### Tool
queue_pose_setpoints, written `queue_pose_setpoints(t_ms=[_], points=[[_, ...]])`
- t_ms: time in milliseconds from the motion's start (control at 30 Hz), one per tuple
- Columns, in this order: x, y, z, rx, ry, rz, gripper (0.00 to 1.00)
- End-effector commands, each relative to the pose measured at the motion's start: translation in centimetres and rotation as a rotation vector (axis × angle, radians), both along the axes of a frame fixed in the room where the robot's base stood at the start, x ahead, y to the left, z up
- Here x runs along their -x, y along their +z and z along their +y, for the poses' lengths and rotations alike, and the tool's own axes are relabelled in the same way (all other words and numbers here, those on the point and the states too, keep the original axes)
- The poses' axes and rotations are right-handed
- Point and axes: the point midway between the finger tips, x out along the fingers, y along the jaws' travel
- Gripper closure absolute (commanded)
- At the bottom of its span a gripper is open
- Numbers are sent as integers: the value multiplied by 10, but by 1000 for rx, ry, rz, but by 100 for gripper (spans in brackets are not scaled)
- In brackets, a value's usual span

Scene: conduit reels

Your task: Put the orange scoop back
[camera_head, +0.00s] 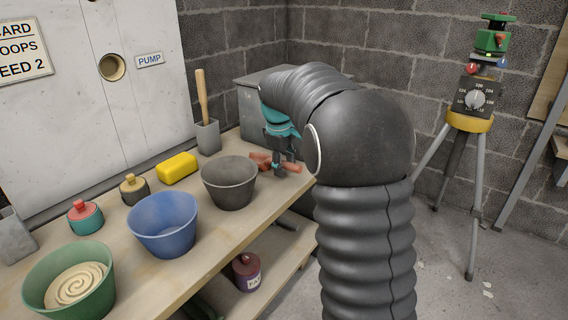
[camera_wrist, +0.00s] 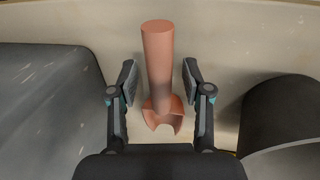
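The orange scoop (camera_head: 292,168) lies on the wooden bench (camera_head: 232,230), right of the dark grey bucket, partly hidden by my gripper (camera_head: 279,158). In the wrist view the scoop (camera_wrist: 159,65) has its round handle pointing up the picture and its bowl near the bottom. My gripper (camera_wrist: 160,82) is open, with one finger on each side of the scoop and a gap showing at both sides. A grey holder (camera_head: 208,138) at the bench's back has a wooden handle (camera_head: 202,95) standing in it. Another grey holder (camera_head: 14,238) stands at the far left.
The dark grey bucket (camera_head: 230,186), blue bowl (camera_head: 163,228) and green bowl (camera_head: 68,288) line the bench front. A yellow block (camera_head: 177,168) and two small lidded pots (camera_head: 134,190) sit behind. A grey box (camera_head: 250,125) stands near my arm. A tripod (camera_head: 470,120) stands right.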

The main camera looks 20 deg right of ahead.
Motion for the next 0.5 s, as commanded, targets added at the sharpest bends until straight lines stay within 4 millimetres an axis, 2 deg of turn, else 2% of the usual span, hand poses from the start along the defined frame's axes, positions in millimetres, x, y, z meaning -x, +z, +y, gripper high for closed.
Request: queue_pose_setpoints(t_ms=[267, 367, 500], points=[[0, 3, 0, 0, 0, -1, 51], [1, 11, 1, 0, 0, -2, 51], [4, 35, 4, 0, 1, -4, 51]])
